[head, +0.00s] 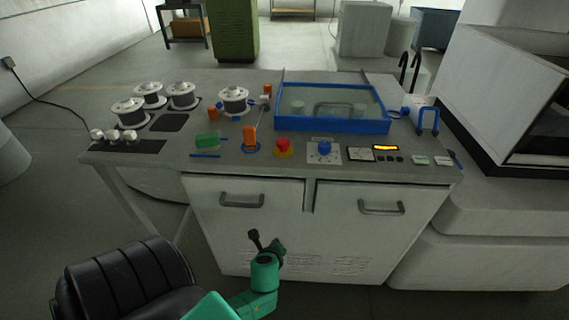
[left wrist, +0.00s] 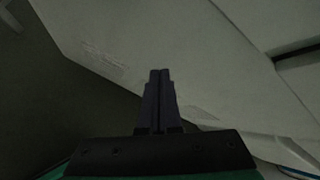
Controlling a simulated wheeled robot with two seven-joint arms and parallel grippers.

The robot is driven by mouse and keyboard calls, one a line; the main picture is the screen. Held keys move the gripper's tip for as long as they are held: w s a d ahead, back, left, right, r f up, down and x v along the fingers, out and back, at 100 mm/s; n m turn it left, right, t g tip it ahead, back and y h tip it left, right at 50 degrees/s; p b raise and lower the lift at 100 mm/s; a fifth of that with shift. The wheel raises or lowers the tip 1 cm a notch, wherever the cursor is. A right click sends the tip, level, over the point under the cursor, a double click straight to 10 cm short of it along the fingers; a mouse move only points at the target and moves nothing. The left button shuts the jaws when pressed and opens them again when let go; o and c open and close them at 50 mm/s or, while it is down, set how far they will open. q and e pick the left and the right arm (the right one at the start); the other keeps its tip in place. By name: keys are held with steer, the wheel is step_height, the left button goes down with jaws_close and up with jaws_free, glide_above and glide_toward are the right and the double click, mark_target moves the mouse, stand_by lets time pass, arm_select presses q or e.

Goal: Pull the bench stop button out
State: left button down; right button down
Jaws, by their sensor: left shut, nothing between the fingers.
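The bench stop button (head: 283,145) is a red knob on a yellow base on the bench top, near its front edge, in the head view. The picture does not show clearly whether it is in or out. My left gripper (head: 254,236) is low in front of the bench's cabinet front, below the bench top and well apart from the button. In the left wrist view its fingers (left wrist: 160,74) are together with nothing between them. The button is not in the left wrist view. My right gripper is not in view.
A blue-framed tray (head: 331,126) lies behind. A black chair (head: 125,278) is at the lower left. Drawer handles (head: 242,203) stick out in front.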

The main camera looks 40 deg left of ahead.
arm_select(q)
steer(key=w+r+m+t, duration=0.1)
steer(key=r, duration=0.2)
steer(key=w+r+m+t+y, duration=0.1)
steer(key=r, duration=0.3)
steer(key=w+r+m+y, duration=0.1)
steer(key=r, duration=0.2)
steer(key=shift+w+r+m+t+b, duration=0.15)
steer(key=shift+r+m+t+b, duration=0.15)
steer(key=shift+r+t, duration=0.1)
steer(key=m+t+y, duration=0.3)
steer(key=m, duration=0.1)
glide_toward(285, 151)
steer(key=v, duration=0.4)
steer(key=shift+a+f+b, duration=0.1)
steer(key=shift+a+b, duration=0.05)
steer(key=shift+b, duration=0.2)
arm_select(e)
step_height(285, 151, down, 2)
arm_select(q)
steer(key=p+x, duration=0.1)
steer(key=x, duration=0.9)
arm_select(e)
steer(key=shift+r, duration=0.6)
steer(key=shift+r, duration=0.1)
